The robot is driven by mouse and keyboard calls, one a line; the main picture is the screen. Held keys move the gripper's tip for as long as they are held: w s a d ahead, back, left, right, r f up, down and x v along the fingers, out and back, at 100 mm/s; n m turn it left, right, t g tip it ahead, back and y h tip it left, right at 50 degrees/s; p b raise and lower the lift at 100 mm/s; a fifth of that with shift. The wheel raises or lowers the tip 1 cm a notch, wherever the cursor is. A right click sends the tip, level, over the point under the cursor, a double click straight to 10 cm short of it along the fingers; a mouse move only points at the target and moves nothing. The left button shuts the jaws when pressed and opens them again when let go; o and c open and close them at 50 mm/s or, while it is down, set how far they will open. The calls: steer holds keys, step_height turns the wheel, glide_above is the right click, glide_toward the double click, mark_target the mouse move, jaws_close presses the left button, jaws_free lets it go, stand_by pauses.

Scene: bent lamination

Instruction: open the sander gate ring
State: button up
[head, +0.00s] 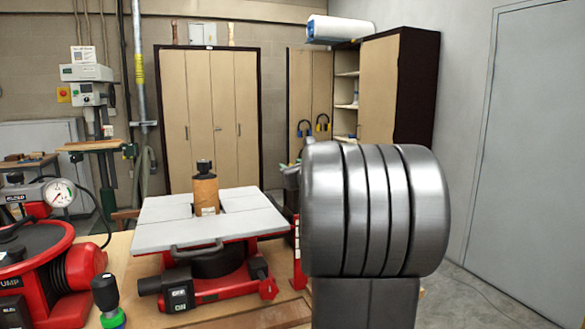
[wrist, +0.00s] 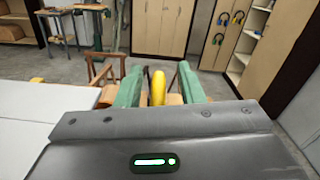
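The sander, a red machine with a light grey table (head: 165,230) and a brown drum (head: 205,192), stands on the bench in the head view. My gripper (wrist: 161,88) shows in the wrist view as two green fingers standing apart. A yellow rounded piece (wrist: 157,88), which looks like the gate ring seen edge-on, is between the fingers. A narrow gap seems to show on each side of it; contact cannot be made out. In the head view my grey arm hides the gripper and the yellow ring.
A red vacuum pump (head: 35,255) with a gauge stands at the left of the bench. A black and green knobbed tool (head: 107,297) is at the bench front. A wooden chair frame (wrist: 103,70) shows beyond the fingers. Cabinets (head: 210,110) line the back wall; floor at right is clear.

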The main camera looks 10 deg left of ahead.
steer(key=b+v, duration=0.1)
steer(key=v, duration=1.2)
steer(key=shift+s+d, duration=0.25)
steer(key=shift+s, duration=0.1)
steer(key=p+x, duration=0.1)
steer(key=x, duration=1.3)
steer(key=shift+s, duration=0.1)
